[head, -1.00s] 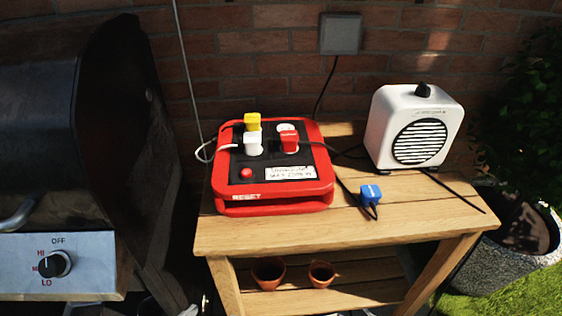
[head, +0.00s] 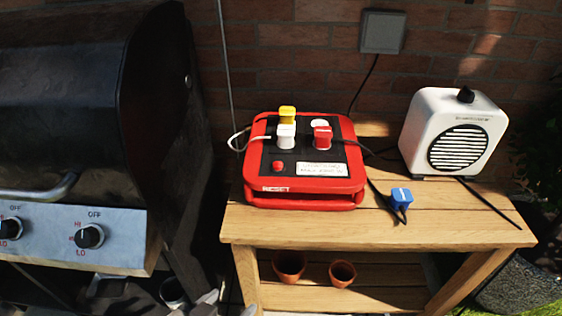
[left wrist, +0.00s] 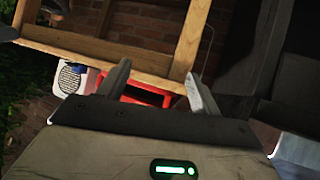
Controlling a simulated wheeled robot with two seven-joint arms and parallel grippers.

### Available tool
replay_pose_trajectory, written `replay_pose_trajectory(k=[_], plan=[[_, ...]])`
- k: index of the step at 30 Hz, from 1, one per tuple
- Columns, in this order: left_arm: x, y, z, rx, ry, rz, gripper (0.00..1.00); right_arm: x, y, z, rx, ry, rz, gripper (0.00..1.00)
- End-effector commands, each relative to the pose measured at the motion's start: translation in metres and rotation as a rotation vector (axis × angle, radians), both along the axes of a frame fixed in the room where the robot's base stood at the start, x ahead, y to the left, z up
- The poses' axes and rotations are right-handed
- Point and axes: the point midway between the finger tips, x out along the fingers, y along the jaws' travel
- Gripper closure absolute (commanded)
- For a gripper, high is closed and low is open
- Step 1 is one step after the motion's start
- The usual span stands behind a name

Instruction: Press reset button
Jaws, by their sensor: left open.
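The red reset button (head: 278,167) is a small round knob on the black top of a red power box (head: 345,200), near its front left. A RESET label is on the box's front edge below it. White, yellow and red plugs sit in the box's sockets. My left gripper (head: 212,298) shows partly at the bottom of the head view, low and in front of the table's left side, apart from the button. In the left wrist view its two fingers (left wrist: 158,78) are spread with nothing between them. The red box (left wrist: 148,96) shows beyond them; the button cannot be made out there. My right gripper is not in view.
The box stands on a wooden table (head: 400,231). A blue plug (head: 401,198) lies to its right, and a white heater (head: 452,132) stands behind that. A black grill (head: 80,110) with knobs is close on the left. Terracotta pots (head: 289,264) sit on the lower shelf.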

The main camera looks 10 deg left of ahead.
Motion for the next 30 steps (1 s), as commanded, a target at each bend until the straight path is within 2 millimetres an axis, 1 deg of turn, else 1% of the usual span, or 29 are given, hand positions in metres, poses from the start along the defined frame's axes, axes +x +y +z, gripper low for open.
replay_pose_trajectory(k=[13,14,15,17,18,20,30], plan=[[-0.0002,0.0,-0.0001,0.0,0.0,0.0,0.35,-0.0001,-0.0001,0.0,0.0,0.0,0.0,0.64],[-0.0002,0.0,-0.0001,0.0,0.0,0.0,0.44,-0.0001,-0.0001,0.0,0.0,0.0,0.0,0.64],[-0.0002,0.0,-0.0001,0.0,0.0,0.0,0.55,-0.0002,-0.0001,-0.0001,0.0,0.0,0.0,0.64],[-0.0002,0.0,-0.0001,0.0,0.001,0.0,0.72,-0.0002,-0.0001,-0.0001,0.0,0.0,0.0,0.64],[-0.0002,0.0,-0.0001,0.0,0.0,0.0,0.83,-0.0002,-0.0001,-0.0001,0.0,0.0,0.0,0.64],[-0.0002,0.0,-0.0001,0.0,0.001,0.0,0.99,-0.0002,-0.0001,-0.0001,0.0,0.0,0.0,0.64],[-0.0002,0.0,-0.0001,0.0,0.0,0.0,1.0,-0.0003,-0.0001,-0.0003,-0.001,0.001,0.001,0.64]])
